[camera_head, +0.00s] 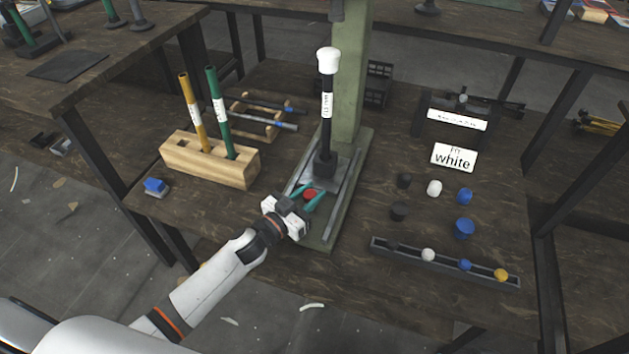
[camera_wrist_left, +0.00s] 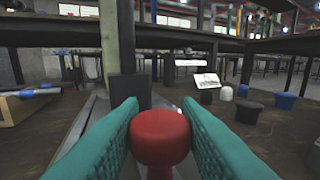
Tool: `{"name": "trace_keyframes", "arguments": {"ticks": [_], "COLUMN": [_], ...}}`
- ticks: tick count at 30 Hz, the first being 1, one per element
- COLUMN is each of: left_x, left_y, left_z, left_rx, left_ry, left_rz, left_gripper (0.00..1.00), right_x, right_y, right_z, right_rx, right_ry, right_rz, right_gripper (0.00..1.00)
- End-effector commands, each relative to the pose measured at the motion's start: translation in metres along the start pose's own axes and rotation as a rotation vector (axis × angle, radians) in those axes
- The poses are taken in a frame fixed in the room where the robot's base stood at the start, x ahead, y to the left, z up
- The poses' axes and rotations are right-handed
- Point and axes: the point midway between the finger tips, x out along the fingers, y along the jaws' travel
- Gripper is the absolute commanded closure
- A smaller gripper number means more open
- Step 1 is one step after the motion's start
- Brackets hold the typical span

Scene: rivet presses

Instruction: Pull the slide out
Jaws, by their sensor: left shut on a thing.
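The slide (camera_head: 322,177) is a grey metal plate on rails at the foot of the green press (camera_head: 345,75). A black rod with a white cap (camera_head: 327,110) stands upright in the dark block on it. A red knob (camera_head: 310,194) is at the slide's front. My left gripper (camera_head: 309,197) has its teal fingers on both sides of this knob, shut on it. In the left wrist view the red knob (camera_wrist_left: 160,137) sits between the teal fingertips, with the dark block (camera_wrist_left: 130,90) behind it. My right gripper is not in view.
A wooden block (camera_head: 210,160) with yellow and green rods stands left of the press. A "white" sign (camera_head: 454,157), several loose caps and a dark tray (camera_head: 445,262) of small coloured pieces lie to the right. A small blue-topped piece (camera_head: 155,186) sits near the table's left edge.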

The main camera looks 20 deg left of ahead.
Motion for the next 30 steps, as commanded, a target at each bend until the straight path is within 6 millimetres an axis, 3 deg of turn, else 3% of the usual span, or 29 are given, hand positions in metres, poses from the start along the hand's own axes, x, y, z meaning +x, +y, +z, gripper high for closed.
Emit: {"name": "trace_keyframes", "arguments": {"ticks": [3,10,18,24,30], "left_x": [-0.022,-0.060,-0.094,-0.108,-0.113], "left_y": [-0.010,-0.025,-0.039,-0.045,-0.047], "left_z": [0.003,0.003,0.002,0.002,0.000], "left_rx": [-0.005,-0.004,-0.002,-0.001,-0.002], "left_ry": [0.004,0.003,0.002,0.000,0.000], "left_rz": [0.000,0.001,0.001,0.001,0.001], "left_gripper": [1.00,1.00,1.00,1.00,1.00], "right_x": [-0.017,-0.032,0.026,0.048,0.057], "right_y": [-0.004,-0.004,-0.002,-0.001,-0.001], "right_z": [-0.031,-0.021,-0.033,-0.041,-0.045], "right_rx": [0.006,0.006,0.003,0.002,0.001], "right_ry": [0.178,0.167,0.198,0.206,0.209], "right_rz": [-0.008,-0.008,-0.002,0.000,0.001], "right_gripper": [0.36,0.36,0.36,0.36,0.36]}}
